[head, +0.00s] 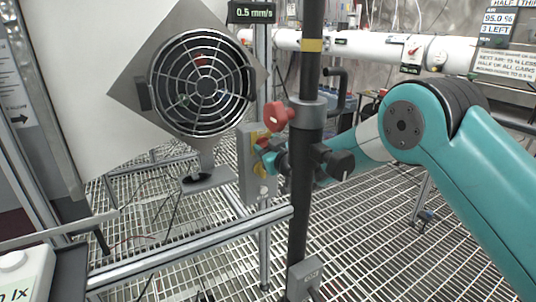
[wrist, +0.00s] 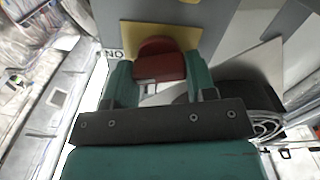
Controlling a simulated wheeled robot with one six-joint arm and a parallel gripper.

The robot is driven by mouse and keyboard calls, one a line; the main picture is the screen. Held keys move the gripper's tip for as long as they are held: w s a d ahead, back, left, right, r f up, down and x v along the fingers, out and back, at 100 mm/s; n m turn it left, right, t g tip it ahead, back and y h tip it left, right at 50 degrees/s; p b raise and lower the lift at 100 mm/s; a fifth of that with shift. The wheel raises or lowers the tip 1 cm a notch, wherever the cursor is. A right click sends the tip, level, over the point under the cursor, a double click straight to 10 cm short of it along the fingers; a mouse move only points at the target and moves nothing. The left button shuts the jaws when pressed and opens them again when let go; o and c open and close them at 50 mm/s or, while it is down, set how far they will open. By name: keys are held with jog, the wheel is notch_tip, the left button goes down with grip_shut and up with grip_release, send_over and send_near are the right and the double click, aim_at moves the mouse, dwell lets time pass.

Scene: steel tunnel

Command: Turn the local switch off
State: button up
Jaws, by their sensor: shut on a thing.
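The local switch is a grey box (head: 247,170) on a metal post, with a yellow plate and a red handle; the black pole and my arm partly cover it in the head view. In the wrist view the red handle (wrist: 160,66) stands on the yellow plate (wrist: 130,32). My gripper (wrist: 160,84) has one teal finger on each side of the red handle and is shut on it. In the head view my gripper (head: 268,158) shows small at the box's front, and its contact there is hard to make out.
A caged fan (head: 203,85) is left of the switch. A steel rail (head: 190,249) crosses in front, above open grating.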

jog(key=n+b, duration=0.4)
jog(key=shift+f+n, duration=0.3)
jog(key=n+b, duration=0.3)
jog(key=shift+s+a+n+b, duration=0.1)
jog(key=shift+n+b, duration=0.3)
jog(key=n+b, duration=0.3)
jog(key=n, duration=0.1)
jog(key=shift+n+b, duration=0.8)
jog(key=shift+n, duration=0.3)
jog(key=shift+r, duration=0.1)
jog(key=o, duration=0.9)
jog(key=shift+o, duration=0.2)
